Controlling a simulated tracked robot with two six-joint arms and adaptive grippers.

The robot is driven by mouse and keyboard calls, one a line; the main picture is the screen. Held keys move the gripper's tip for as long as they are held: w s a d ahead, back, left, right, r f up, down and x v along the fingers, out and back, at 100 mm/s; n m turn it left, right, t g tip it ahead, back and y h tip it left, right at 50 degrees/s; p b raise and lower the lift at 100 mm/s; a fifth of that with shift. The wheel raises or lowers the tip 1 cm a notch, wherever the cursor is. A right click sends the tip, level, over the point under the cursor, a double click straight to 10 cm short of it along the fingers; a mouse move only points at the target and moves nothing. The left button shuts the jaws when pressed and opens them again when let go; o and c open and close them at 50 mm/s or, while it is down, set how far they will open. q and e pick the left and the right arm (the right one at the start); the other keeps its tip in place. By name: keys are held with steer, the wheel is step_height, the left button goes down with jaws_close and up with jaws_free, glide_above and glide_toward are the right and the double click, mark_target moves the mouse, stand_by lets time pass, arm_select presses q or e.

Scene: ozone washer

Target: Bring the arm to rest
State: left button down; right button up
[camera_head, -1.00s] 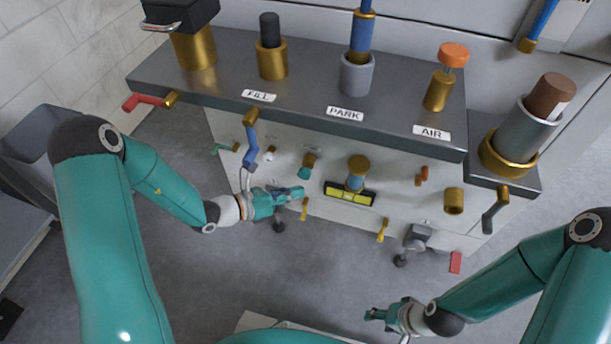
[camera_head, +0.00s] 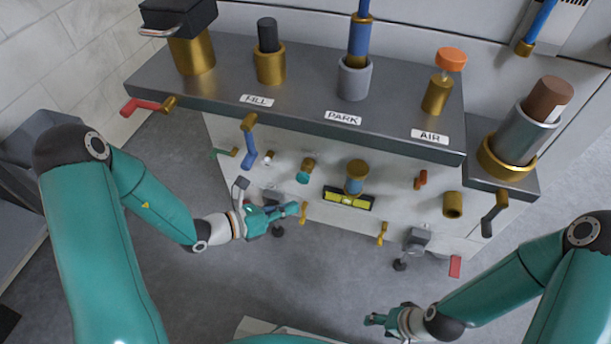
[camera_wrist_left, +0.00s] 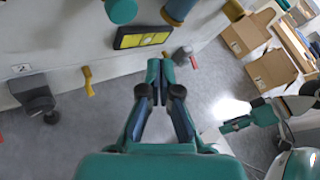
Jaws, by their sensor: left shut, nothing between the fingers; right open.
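My left gripper (camera_head: 292,209) is in front of the lower part of the bench front, near a yellow hook-like handle. Its fingers are together and empty; they also show closed in the left wrist view (camera_wrist_left: 160,68). My left arm comes in from the left, bent at the elbow and reaching forward. My right gripper (camera_head: 372,319) is low at the bottom of the head view, over the floor and apart from the bench. It is small there, with its fingers apart and nothing seen between them. It also shows at the right of the left wrist view (camera_wrist_left: 226,127).
The dark bench top (camera_head: 300,100) carries brass and grey holders labelled FILL, PARK and AIR. Handles stick out in front, including a blue one (camera_head: 249,145) and a red one (camera_head: 143,105). A yellow level (camera_head: 348,198) sits on the front. Cardboard boxes (camera_wrist_left: 270,72) stand beyond the right arm.

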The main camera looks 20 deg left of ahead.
arm_select(q)
steer(key=s+d+f+m+g, duration=0.3)
steer(key=s+f+m+g, duration=0.15)
steer(key=s, duration=0.35)
steer(key=s+d+f+m+g, duration=0.3)
steer(key=s+d+m+g, duration=0.1)
steer(key=s+m+g, duration=0.25)
steer(key=s+a+f+m+g+y, duration=0.2)
steer(key=s+a+f+m+y, duration=0.4)
steer(key=m, duration=0.6)
steer(key=w+d+f+m+t, duration=0.2)
steer(key=w+f+m+t, duration=0.1)
steer(key=m, duration=0.4)
step_height(320, 180, up, 35)
steer(key=p, duration=3.4)
steer(key=shift+w+d, duration=0.2)
steer(key=shift+w, duration=0.05)
steer(key=shift+f, duration=0.15)
